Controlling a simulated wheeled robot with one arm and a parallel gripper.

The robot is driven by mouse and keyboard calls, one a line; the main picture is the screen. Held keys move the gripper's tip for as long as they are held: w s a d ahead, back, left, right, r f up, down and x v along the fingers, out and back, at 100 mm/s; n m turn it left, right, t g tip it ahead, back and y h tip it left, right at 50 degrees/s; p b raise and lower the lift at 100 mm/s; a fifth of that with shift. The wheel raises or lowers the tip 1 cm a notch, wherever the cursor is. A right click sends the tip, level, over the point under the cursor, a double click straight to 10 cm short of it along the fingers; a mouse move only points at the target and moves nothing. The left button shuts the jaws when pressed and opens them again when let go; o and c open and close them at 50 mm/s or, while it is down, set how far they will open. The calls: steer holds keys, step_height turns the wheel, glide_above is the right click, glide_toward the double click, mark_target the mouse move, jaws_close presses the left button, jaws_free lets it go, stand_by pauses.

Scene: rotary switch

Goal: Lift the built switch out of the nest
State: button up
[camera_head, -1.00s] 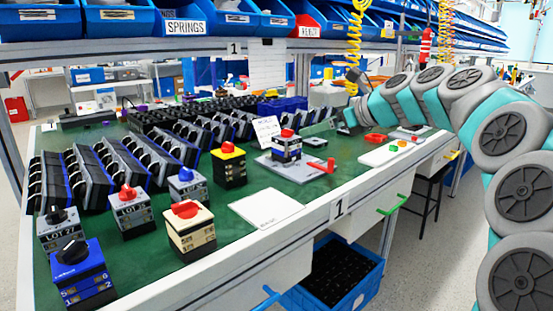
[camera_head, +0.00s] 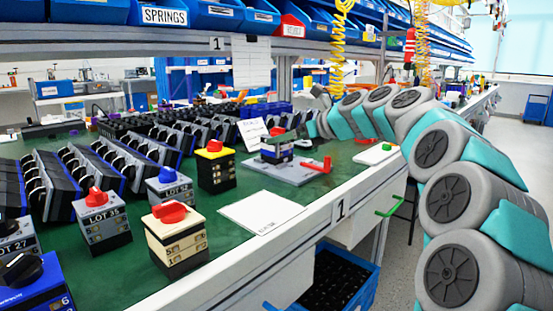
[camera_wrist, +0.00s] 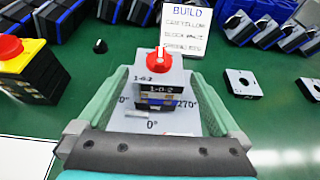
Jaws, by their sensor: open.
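The built switch (camera_head: 276,149) stands upright in the nest, a grey plate (camera_head: 290,174) on the green table. It has a red knob, a grey top and a stack of black, blue and white blocks. In the wrist view the switch (camera_wrist: 161,80) sits between my two green fingers, its knob pointer toward the far side. My gripper (camera_wrist: 161,92) is open and its fingers lie on either side of the switch; I cannot tell whether they touch it. The plate (camera_wrist: 165,121) shows 0° and 270° marks.
A red lever (camera_head: 316,163) is at the plate's right side. A yellow-topped switch (camera_head: 215,166) with a red knob stands to the left. A BUILD card (camera_head: 252,133) stands behind. A white sheet (camera_head: 261,212) lies in front. Several finished switches fill the left of the table.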

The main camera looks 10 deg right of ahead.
steer(key=x, duration=0.4)
steer(key=shift+a, duration=0.1)
steer(key=c, duration=1.3)
steer(key=shift+r, duration=0.15)
